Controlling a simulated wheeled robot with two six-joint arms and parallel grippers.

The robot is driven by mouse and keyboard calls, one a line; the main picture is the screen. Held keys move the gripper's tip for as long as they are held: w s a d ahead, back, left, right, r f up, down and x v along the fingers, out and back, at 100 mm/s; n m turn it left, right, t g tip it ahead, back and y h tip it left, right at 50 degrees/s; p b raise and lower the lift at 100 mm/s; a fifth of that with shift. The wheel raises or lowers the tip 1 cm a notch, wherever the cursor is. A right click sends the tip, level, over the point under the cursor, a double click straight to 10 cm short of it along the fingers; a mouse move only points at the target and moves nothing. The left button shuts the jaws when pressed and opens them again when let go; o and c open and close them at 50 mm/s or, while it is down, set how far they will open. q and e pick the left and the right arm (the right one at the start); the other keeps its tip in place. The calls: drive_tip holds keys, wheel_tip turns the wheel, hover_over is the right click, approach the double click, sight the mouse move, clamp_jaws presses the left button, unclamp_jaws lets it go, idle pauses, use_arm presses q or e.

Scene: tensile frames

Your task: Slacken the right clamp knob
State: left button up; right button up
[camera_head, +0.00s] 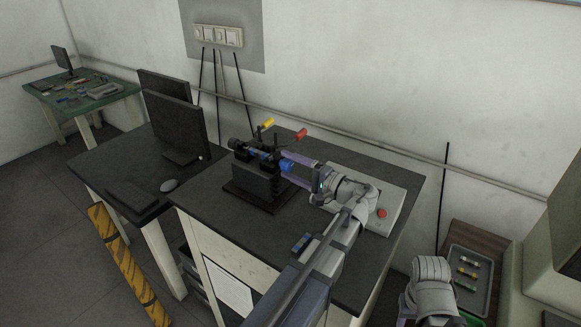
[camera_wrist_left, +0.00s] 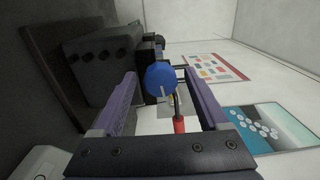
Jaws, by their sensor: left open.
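The test frame (camera_head: 262,186) is a black fixture on the dark bench, with a blue clamp knob (camera_head: 287,164) on its right side. My left gripper (camera_head: 291,167) comes to it from the right with its two purple fingers open. In the left wrist view the blue knob (camera_wrist_left: 160,78), with a white line on its face, sits between the open fingertips, with a visible gap on each side. A red-ended lever (camera_head: 301,134) and a yellow-ended lever (camera_head: 267,123) stick up from the fixture. The red end also shows in the wrist view (camera_wrist_left: 179,126).
A white panel with a red button (camera_head: 382,213) lies under my left arm. Monitors (camera_head: 178,126), a keyboard (camera_head: 132,196) and a mouse (camera_head: 170,184) are at left. A tray (camera_head: 487,283) is at right, near part of my right arm.

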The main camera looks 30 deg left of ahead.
use_arm(q)
drive_tip(key=d, duration=0.8)
drive_tip(key=shift+s, duration=0.3)
drive_tip(key=shift+f, duration=0.15)
